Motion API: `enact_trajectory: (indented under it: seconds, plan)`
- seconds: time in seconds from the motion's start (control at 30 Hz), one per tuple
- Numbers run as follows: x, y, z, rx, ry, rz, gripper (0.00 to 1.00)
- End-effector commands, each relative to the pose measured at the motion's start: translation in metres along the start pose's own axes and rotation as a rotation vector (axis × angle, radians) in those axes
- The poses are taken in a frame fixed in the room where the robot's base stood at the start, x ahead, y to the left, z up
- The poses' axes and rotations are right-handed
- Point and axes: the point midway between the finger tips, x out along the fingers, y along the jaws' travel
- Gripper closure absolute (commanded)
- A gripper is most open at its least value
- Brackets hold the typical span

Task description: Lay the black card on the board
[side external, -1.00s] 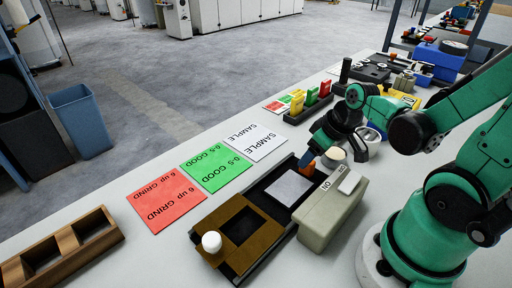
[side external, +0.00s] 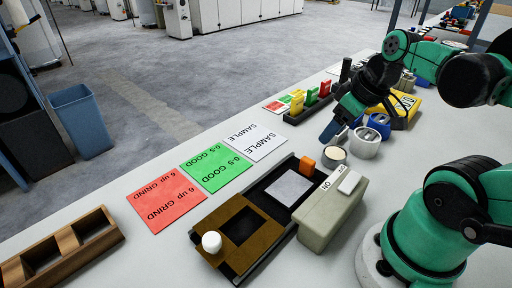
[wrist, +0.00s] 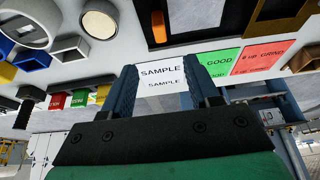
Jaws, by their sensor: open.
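My gripper (side external: 331,131) is open and empty, above the bench near the white cups. In the wrist view its two blue fingers (wrist: 165,95) stand apart, with the white SAMPLE card beyond them. A black upright piece (side external: 345,70) stands behind the coloured cards; it may be the black card, but I cannot tell. A dark piece (wrist: 22,115) also shows in the wrist view. A black board (side external: 262,199) on the bench bears a grey square (side external: 289,188) and an orange block (side external: 306,164); I cannot tell whether it is the task's board.
Red (side external: 166,198), green (side external: 215,167) and white (side external: 256,141) cards lie flat along the bench's far edge. A rack (side external: 294,119) holds coloured cards. A beige switch box (side external: 325,218), a brown frame with white knob (side external: 211,242) and a wooden tray (side external: 62,246) stand nearby.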

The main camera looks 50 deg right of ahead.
Motion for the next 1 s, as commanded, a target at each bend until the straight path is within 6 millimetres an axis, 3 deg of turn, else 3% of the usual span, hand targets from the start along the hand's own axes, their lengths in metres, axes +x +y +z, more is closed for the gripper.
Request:
enact_trajectory:
  seconds: [0.23,0.4,0.6,1.0]
  plan:
    - [-0.002,-0.009,-0.010,-0.010,0.025,0.011,0.46]
    - [0.012,-0.043,-0.039,-0.017,0.130,0.023,0.46]
    - [0.018,-0.073,-0.057,-0.006,0.222,0.001,0.46]
    - [0.018,-0.074,-0.058,0.000,0.229,0.000,0.46]
